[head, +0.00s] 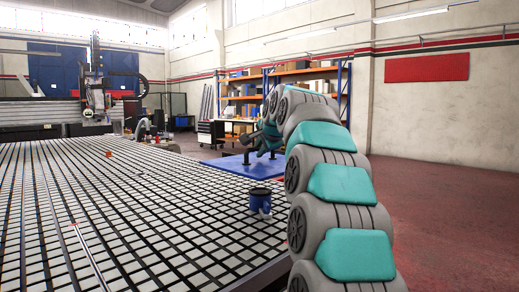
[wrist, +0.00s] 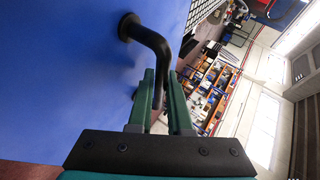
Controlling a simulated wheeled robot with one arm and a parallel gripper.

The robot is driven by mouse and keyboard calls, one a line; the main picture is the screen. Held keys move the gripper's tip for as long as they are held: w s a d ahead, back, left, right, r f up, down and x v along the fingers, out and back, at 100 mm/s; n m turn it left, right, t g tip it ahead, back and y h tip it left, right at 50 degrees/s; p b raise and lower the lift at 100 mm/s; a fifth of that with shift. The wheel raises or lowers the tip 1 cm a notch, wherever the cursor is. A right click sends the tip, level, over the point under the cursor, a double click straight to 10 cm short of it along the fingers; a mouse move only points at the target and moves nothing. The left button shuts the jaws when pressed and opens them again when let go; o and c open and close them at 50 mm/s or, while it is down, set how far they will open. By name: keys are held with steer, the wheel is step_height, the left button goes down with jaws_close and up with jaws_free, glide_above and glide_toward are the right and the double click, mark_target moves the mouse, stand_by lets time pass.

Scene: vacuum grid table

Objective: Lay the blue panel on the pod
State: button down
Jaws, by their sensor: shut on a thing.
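The blue panel (head: 222,168) is flat and roughly level in the head view, at the table's right edge beyond the blue cylinder. It fills the left of the wrist view (wrist: 70,70). A black bent handle (wrist: 150,40) stands out from its face. My gripper (wrist: 161,78) has its green fingers on either side of this handle, shut on it. In the head view my gripper (head: 258,143) is partly hidden by my arm. A dark blue cylinder (head: 260,199), possibly the pod, stands upright on the table's near right part, apart from the panel.
The grid table (head: 110,215) fills the left and is mostly bare. A small orange piece (head: 108,154) lies farther back. A machine gantry (head: 95,85) stands at the far end. Shelves (head: 290,85) stand behind, and open red floor (head: 450,210) is at the right.

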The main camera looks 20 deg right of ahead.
steer(key=shift+f+b, duration=1.85)
steer(key=shift+f, duration=1.5)
steer(key=shift+f, duration=0.65)
steer(key=c, duration=0.8)
jaws_free()
steer(key=shift+o, duration=0.2)
steer(key=shift+s, duration=0.1)
